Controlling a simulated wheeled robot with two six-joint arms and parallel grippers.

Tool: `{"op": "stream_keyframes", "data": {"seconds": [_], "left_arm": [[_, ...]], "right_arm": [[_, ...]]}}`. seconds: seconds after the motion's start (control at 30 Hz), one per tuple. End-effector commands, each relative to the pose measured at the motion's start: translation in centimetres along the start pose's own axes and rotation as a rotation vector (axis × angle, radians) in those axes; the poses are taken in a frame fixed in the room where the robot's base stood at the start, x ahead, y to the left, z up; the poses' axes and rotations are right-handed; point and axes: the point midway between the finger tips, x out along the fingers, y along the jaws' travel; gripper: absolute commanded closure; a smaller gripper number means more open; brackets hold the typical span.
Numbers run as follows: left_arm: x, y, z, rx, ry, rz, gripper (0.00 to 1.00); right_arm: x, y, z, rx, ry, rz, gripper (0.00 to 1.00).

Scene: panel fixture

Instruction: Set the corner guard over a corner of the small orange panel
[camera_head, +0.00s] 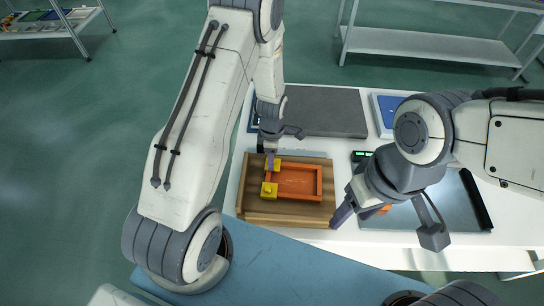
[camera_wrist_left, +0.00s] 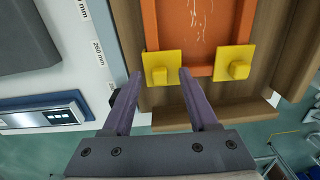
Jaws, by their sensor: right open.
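The small orange panel (camera_head: 320,184) is a frame-like piece lying on a wooden fixture (camera_head: 290,218); its edge also shows in the left wrist view (camera_wrist_left: 193,70). One yellow corner guard (camera_head: 276,164) sits at its back-left corner, and a second yellow corner guard (camera_head: 269,191) at its front-left corner. In the left wrist view they are the left guard (camera_wrist_left: 160,67) and the right guard (camera_wrist_left: 238,66), each with a raised knob. My left gripper (camera_wrist_left: 161,74) is open, its fingertips on either side of the left guard. My right gripper (camera_head: 355,213) is open, right of the fixture, partly hidden by its wrist.
A dark grey slab (camera_head: 320,110) lies behind the fixture. A device with a green display (camera_head: 361,156) and a shiny grey plate (camera_head: 455,205) are to the right. An orange object (camera_head: 383,209) shows partly beneath my right gripper. A blue surface (camera_head: 270,265) is in front.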

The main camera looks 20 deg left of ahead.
Motion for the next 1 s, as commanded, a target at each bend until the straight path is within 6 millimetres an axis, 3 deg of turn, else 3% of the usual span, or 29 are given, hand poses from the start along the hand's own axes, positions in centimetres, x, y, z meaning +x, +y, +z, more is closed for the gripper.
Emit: {"op": "stream_keyframes", "data": {"seconds": [0.37, 0.8, 1.0], "left_arm": [[-0.7, 0.1, 0.0, 0.000, -0.001, 0.002, 0.41], [-8.3, 0.1, 0.0, 0.000, -0.001, 0.006, 0.41], [-10.2, 0.1, 0.0, 0.000, -0.001, 0.002, 0.41]], "right_arm": [[0.2, 0.0, 0.0, 0.000, 0.000, 0.000, 0.42], [1.5, 0.1, 0.1, -0.001, 0.000, 0.000, 0.42], [1.6, 0.1, 0.1, -0.001, 0.000, 0.000, 0.42]]}}
